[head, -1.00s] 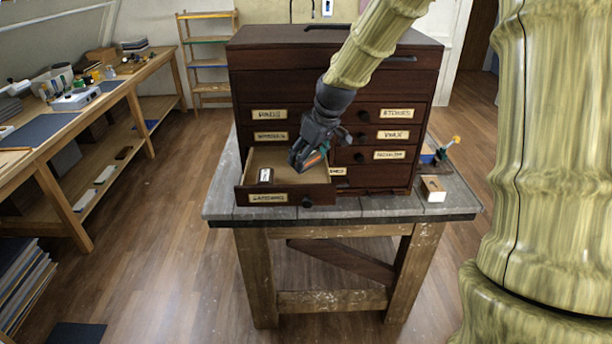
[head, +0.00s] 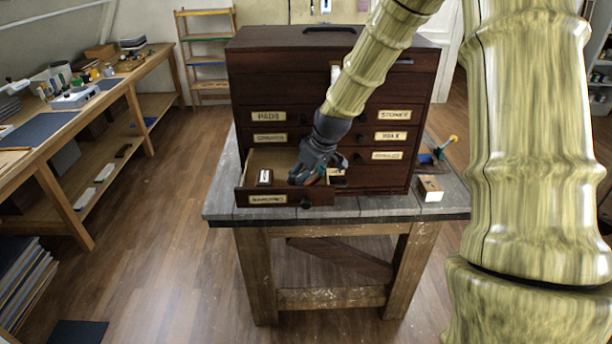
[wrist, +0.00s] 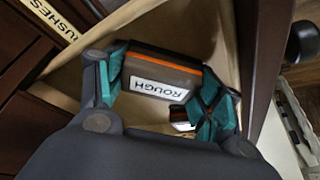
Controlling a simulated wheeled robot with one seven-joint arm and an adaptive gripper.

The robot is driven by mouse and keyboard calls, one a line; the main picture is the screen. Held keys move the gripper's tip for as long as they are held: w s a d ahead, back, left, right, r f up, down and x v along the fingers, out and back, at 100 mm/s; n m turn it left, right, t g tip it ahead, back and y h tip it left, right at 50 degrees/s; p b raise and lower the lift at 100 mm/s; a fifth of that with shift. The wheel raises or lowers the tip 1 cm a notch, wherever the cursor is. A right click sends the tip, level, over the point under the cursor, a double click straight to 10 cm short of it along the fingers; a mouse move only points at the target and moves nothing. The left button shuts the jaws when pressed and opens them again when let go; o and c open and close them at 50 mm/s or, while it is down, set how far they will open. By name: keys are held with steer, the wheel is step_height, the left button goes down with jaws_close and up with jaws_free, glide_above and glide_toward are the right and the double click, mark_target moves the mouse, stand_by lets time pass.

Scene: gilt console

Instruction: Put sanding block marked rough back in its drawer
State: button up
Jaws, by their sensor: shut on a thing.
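The sanding block marked ROUGH (wrist: 160,72) is a dark block with an orange stripe and a white label. My gripper (wrist: 165,88) is shut on it, teal fingers at its two ends; in the head view my gripper (head: 314,178) is low at the right part of the open drawer (head: 240,197). The block is over or inside the drawer; I cannot tell whether it touches the floor. The drawer's pale inside (wrist: 150,25) shows around it. Another small dark block with a white label (head: 264,177) lies in the drawer's left part.
The dark cabinet (head: 300,85) with labelled drawers stands on a grey-topped table (head: 375,206). A wooden block with a white face (head: 430,188) and a yellow-tipped tool (head: 448,145) lie right of it. A workbench (head: 95,100) runs along the left.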

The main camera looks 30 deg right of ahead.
steer(key=o, duration=0.7)
steer(key=shift+f, duration=0.15)
steer(key=shift+r, duration=0.2)
steer(key=shift+b+v, duration=1.55)
steer(key=shift+v, duration=4.4)
